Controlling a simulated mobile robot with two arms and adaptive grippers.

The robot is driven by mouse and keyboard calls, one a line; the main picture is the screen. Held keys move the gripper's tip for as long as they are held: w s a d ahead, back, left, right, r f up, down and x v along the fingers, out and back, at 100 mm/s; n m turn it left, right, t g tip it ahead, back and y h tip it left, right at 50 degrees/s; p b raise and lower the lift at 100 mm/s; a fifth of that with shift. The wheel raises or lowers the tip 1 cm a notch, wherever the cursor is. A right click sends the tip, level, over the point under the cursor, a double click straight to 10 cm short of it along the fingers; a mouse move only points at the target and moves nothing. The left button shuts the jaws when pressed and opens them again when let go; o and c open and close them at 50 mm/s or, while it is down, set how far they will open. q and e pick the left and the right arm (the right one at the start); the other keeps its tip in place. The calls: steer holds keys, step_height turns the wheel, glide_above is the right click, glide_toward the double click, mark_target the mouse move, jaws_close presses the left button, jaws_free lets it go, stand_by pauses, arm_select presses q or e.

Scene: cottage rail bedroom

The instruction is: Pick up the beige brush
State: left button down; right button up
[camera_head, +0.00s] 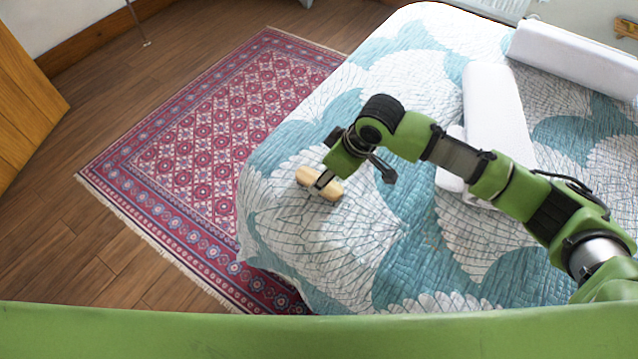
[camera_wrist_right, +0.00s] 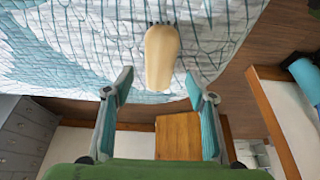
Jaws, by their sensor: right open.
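The beige brush (camera_head: 318,183) lies on the bed's quilt near the bed's left edge in the head view. In the right wrist view the brush (camera_wrist_right: 162,58) points its pale, smooth body toward me, with dark bristles at its far end. My right gripper (camera_head: 322,182) is over the brush in the head view and hides part of it. In the wrist view the right gripper's two fingers (camera_wrist_right: 160,88) are spread wide, with the near end of the brush between and just beyond their tips. I cannot tell whether they touch. My left gripper is not in view.
The bed (camera_head: 300,255) has a blue and white quilt. White pillows (camera_head: 495,110) lie farther right on it. A red patterned rug (camera_head: 200,150) covers the wooden floor left of the bed. A wooden panel (camera_head: 25,110) stands at the far left.

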mark_target(305, 175)
steer(key=x, duration=0.5)
steer(key=shift+a, duration=0.1)
steer(key=shift+f+p, duration=0.25)
steer(key=shift+p, duration=0.05)
stand_by(0.5)
steer(key=c, duration=1.3)
steer(key=shift+c, duration=0.2)
steer(key=shift+w, duration=0.1)
